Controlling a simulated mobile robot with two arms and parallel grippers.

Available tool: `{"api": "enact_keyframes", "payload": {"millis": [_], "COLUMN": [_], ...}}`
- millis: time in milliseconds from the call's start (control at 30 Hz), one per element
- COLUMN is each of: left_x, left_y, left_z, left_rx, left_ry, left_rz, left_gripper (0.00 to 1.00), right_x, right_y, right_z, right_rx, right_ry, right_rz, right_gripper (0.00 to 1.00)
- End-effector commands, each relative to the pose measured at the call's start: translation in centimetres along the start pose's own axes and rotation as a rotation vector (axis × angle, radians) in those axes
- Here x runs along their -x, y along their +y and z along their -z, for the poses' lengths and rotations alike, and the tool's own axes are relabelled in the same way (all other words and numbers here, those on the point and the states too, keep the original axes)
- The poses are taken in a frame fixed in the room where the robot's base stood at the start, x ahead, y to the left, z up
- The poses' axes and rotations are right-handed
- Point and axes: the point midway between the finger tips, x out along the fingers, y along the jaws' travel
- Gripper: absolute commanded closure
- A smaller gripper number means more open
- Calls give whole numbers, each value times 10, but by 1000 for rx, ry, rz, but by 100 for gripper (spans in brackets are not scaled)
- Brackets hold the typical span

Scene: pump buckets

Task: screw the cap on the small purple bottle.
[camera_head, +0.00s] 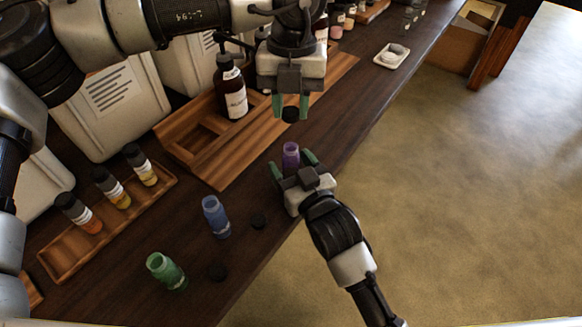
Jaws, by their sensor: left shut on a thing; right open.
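The small purple bottle (291,157) stands upright and uncapped on the dark wooden counter, near its front edge. My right gripper (292,166) is open, with its green fingertips on either side of the bottle; whether they touch it I cannot tell. My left gripper (290,106) points down beyond the bottle and is shut on a black cap (291,115). The cap is held apart from the bottle, above and behind its mouth in the picture.
A wooden tray (108,226) holds capped bottles. A brown pump bottle (231,88) stands on a wooden rack (225,165).

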Motion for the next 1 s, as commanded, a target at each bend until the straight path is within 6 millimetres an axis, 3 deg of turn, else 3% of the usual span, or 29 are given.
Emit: {"api": "enact_keyframes", "payload": {"millis": [67,467,667,1000], "left_x": [0,0,-6,-49], "left_y": [0,0,0,0], "left_z": [0,0,-1,-6], "left_rx": [0,0,0,-1], "left_ry": [0,0,2,3], "left_rz": [0,0,0,4], "left_gripper": [92,92,92,92], "right_x": [0,0,0,0], "right_y": [0,0,0,0], "right_z": [0,0,0,0], "right_rx": [0,0,0,0], "right_ry": [0,0,0,0], "right_rz": [0,0,0,0], "right_gripper": [38,99,100,100]}}
